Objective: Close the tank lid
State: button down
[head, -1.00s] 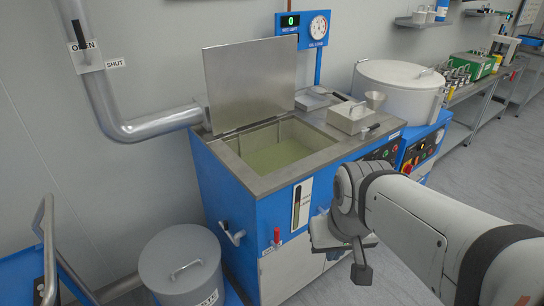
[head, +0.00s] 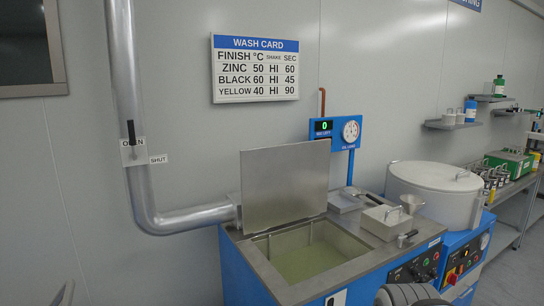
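The tank lid (head: 285,184) is a flat grey metal plate. It stands upright, open, along the back left edge of the tank. The wash tank (head: 262,269) has a grey steel rim and a blue body, and greenish liquid (head: 308,258) shows inside its opening. Only a small rounded part of my arm shows at the bottom edge. My gripper is out of view.
A white round drum (head: 430,193) stands right of the tank. A lidded metal box (head: 386,222) and a tray (head: 345,200) sit on the tank's top, right of the opening. A grey pipe (head: 124,100) with a lever runs down the wall at left. A wash card (head: 255,68) hangs above.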

aim_at(280, 185)
jog(key=u, duration=0.15)
jog(key=i, duration=0.9)
jog(key=u, duration=0.55)
